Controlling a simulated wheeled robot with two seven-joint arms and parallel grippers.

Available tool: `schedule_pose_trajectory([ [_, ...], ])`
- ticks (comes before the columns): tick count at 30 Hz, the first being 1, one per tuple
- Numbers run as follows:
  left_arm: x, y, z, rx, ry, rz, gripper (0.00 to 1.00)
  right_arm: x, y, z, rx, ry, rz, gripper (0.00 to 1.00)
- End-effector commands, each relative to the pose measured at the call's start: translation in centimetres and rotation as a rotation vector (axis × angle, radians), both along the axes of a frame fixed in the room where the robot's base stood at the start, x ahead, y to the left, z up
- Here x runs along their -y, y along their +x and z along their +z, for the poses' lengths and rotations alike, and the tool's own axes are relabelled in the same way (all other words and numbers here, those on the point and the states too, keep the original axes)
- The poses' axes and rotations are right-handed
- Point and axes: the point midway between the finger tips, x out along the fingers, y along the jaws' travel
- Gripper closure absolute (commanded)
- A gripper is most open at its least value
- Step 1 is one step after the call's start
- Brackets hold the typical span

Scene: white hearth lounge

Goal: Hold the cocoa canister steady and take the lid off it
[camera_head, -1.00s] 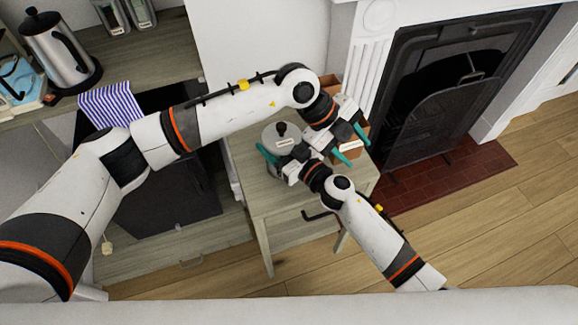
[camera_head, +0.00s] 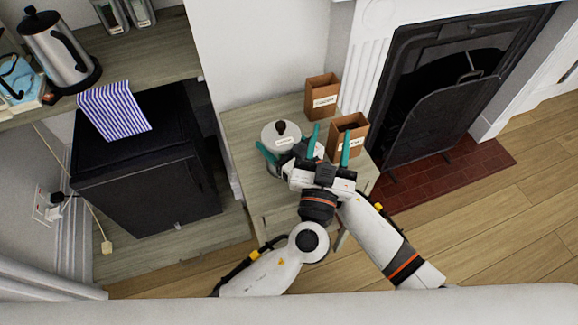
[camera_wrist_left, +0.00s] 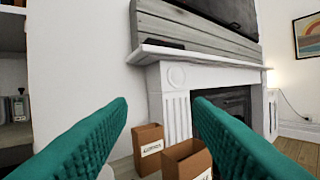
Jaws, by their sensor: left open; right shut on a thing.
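The cocoa canister (camera_head: 271,141) is a light grey can standing upright on the small wooden table, with a label near its top. Its pale lid (camera_head: 272,130) with a dark knob (camera_head: 281,127) sits on top. My right gripper (camera_head: 288,156) is shut around the canister's body from the near side; its far finger is partly hidden by my left gripper. My left gripper (camera_head: 331,141) is open and empty just right of the canister, its teal fingers pointing away towards two brown boxes. In the left wrist view its fingers (camera_wrist_left: 155,135) stand wide apart with nothing between them.
Two open brown labelled boxes, one at the back (camera_head: 321,96) and one nearer (camera_head: 346,136), stand on the wooden table (camera_head: 243,119) right of the canister. The fireplace (camera_head: 440,90) is to the right. A black cabinet (camera_head: 160,150) with a striped cloth (camera_head: 114,110) is left.

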Motion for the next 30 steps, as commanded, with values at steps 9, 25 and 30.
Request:
schedule_pose_trajectory([
  [9,-7.3,-2.3,-4.8,-0.219,-0.053,0.351,0.54,0.0,0.0,0.0,-0.001,-0.001,0.000,0.69],
  [25,-8.7,4.8,-5.0,-0.231,-0.054,0.378,0.54,0.0,0.0,0.0,0.000,0.000,0.000,0.69],
  [30,-9.0,7.5,-5.1,-0.231,-0.055,0.378,0.54,0.0,0.0,0.0,0.000,0.000,0.000,0.69],
])
